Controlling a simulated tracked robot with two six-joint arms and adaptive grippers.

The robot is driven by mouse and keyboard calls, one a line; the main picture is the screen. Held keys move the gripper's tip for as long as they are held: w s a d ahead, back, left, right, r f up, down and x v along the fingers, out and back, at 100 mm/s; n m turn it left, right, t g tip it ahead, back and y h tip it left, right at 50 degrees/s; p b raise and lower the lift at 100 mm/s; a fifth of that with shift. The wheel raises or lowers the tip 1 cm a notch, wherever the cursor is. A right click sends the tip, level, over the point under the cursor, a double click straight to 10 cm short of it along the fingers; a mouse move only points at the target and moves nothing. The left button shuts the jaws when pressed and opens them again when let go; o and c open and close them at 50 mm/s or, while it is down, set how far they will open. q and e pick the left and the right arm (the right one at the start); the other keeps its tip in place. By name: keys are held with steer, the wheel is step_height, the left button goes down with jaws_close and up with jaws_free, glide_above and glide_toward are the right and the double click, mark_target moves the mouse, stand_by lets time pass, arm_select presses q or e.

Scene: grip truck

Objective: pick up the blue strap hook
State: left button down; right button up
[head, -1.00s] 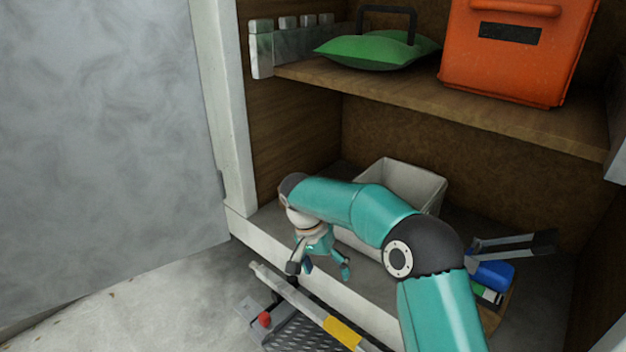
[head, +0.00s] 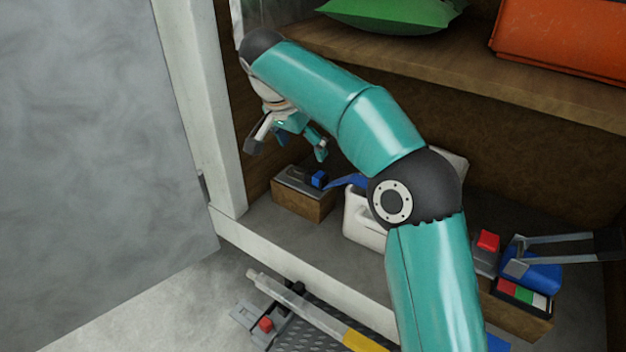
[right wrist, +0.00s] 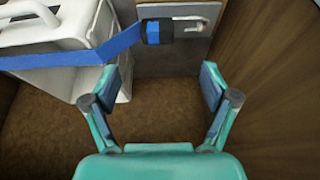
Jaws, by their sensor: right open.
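The blue strap hook (head: 319,179) sits on a small wooden block with a grey top (head: 303,197) at the back left of the lower compartment. A blue strap (head: 347,182) runs from near it toward a white container (head: 364,222). In the right wrist view the blue piece (right wrist: 153,32) is beside a dark part and a metal hook, ahead of the fingertips. The blue strap (right wrist: 75,50) crosses to the left over the white container (right wrist: 45,28). My right gripper (head: 288,148) is open and empty, above the block and apart from the hook.
A wooden shelf (head: 460,75) with a green cushion (head: 390,14) and orange case (head: 560,40) is above. The compartment's pale front ledge (head: 285,262) lies below.

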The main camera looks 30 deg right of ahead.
glide_above(316, 174)
steer(key=a, duration=0.3)
steer(key=f, duration=0.5)
steer(key=shift+s+d+f, duration=0.1)
steer(key=shift+s+d, duration=0.05)
steer(key=shift+s, duration=0.15)
steer(key=shift+d+x, duration=0.2)
steer(key=shift+x, duration=3.15)
steer(key=shift+s, duration=0.1)
steer(key=c, duration=1.3)
